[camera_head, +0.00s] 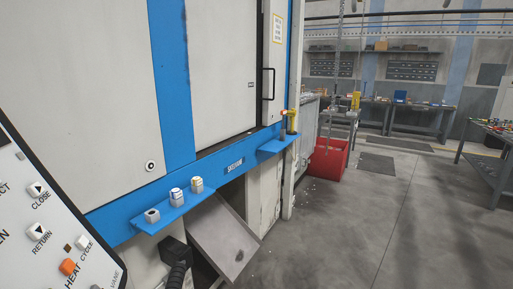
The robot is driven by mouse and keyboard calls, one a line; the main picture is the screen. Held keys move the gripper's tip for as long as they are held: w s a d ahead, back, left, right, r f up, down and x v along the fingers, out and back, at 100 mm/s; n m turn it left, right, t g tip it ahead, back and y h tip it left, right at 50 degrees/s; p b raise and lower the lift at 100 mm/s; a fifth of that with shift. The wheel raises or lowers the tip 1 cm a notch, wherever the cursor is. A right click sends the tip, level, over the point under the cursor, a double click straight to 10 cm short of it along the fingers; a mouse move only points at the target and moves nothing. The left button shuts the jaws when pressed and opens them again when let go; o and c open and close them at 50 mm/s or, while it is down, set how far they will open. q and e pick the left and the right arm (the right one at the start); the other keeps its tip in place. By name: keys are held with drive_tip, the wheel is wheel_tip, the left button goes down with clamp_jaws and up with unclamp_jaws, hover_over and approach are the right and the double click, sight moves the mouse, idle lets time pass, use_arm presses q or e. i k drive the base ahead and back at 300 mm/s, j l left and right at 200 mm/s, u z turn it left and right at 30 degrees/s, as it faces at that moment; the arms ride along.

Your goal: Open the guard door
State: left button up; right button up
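The machine's front has large white panels framed in blue. A black bar handle (273,84) stands upright at the right side of the front, by the dark vertical edge of a wide white panel (222,70), which looks like the guard door. It appears closed, with its lower edge just above the blue rail (235,165). I cannot tell which panel the handle is fixed to.
A tilted control panel (45,225) with buttons fills the lower left. Small blue shelves (160,218) jut from the rail. A black part with a ribbed hose (176,270) is below. A red bin (328,160) stands behind right. Grey floor (380,230) is clear at right.

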sight(223, 37)
drive_tip(key=i+l+z, duration=0.15)
drive_tip(key=i+l, duration=0.15)
drive_tip(key=i+l+z, duration=0.2)
drive_tip(key=i, duration=0.3)
drive_tip(key=i+l+z, duration=0.15)
drive_tip(key=i, duration=0.3)
drive_tip(key=i+l+z, duration=0.2)
drive_tip(key=i, duration=0.25)
